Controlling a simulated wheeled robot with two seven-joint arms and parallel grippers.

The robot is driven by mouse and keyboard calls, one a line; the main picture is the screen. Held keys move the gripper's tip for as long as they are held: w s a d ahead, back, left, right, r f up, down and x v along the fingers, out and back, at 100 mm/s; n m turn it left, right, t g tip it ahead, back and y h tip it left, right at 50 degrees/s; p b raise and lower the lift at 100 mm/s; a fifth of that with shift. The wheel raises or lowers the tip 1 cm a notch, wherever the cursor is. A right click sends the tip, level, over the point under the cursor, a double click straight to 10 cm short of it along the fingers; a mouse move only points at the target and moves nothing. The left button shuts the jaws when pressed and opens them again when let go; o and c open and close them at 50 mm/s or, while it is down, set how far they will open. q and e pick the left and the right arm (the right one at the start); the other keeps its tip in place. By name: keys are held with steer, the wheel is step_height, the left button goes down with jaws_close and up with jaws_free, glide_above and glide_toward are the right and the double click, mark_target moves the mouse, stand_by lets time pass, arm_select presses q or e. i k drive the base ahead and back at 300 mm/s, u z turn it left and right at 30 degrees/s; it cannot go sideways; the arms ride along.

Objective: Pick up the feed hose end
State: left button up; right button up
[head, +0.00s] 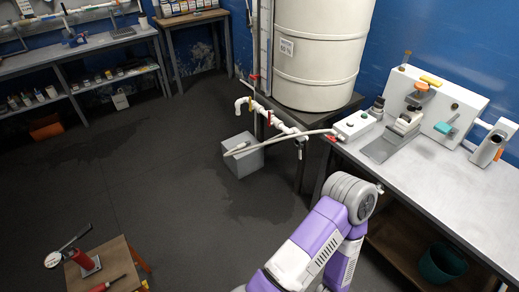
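A pale feed hose (285,137) runs left from near the bench edge, past the white pipes under the tank. Its end (236,150) lies on top of a light grey block (243,163) on the floor. A small grey fitting shows near that end; its details are too small to tell. One of my purple and grey arms reaches up from the bottom middle, to the right of and nearer than the block. No gripper fingers show on it. My other arm is out of view.
A large white tank (318,55) stands on a dark stand behind the pipes (268,115). A metal bench (440,185) with equipment is at the right. A small wooden table (115,262) is at the lower left. Dark floor left of the block is clear, with wet-looking patches.

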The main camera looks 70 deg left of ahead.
mark_target(242, 145)
steer(key=z, duration=0.35)
steer(key=k, duration=0.7)
steer(key=u, duration=1.05)
steer(key=i, duration=0.8)
steer(key=u, duration=1.45)
steer(key=i, duration=0.25)
steer(key=u, duration=0.25)
